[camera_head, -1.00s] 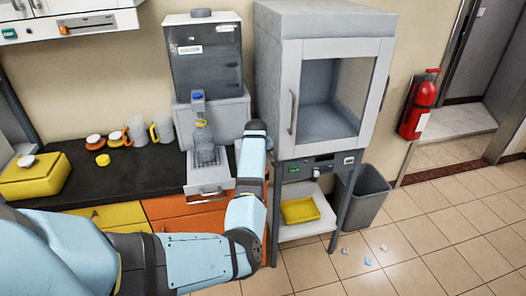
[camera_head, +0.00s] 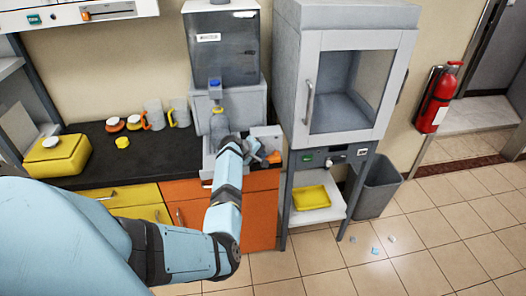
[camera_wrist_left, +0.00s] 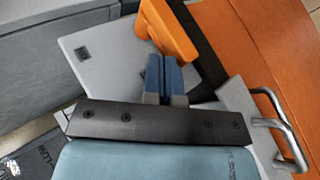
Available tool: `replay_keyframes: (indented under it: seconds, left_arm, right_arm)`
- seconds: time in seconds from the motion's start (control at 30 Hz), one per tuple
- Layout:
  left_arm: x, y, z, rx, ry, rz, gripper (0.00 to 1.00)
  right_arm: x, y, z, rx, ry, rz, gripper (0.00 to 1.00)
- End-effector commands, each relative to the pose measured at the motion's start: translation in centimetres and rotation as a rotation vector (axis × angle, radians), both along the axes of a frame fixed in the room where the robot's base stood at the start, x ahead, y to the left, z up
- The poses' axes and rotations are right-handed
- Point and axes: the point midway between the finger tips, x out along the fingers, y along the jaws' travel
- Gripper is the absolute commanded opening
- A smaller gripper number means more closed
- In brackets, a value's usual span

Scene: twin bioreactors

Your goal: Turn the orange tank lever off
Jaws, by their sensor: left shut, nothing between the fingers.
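An orange lever (camera_wrist_left: 168,32) shows at the top middle of the left wrist view, beside a pale grey panel (camera_wrist_left: 105,65). A small orange piece (camera_head: 274,157), apparently the same lever, shows at the end of my left arm in the head view. My left gripper (camera_wrist_left: 163,65) is shut and empty, its blue-grey fingertips just below the lever. I cannot tell whether they touch it. In the head view my left gripper (camera_head: 257,151) is small, pointing right, partly covered by my wrist. My right gripper is not in view.
An orange cabinet (camera_head: 260,210) with a metal handle (camera_wrist_left: 285,135) lies close to my left gripper. A dark tank with a blue tap (camera_head: 214,82) stands behind my arm. A grey cabinet with a glass door (camera_head: 345,90) stands to the right. The tiled floor at right is mostly clear.

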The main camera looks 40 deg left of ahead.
Motion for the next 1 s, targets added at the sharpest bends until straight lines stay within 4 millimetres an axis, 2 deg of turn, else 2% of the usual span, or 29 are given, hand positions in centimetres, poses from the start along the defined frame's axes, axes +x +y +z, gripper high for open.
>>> replay_keyframes:
  seconds: [0.3,1.0]
  left_arm:
    - [-0.21,0.20,-0.58,0.002,0.001,0.000,0.00]
    - [-0.43,0.16,-0.82,0.000,0.007,-0.002,0.00]
  right_arm:
    - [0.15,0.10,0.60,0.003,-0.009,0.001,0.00]
    - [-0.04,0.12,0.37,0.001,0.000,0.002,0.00]
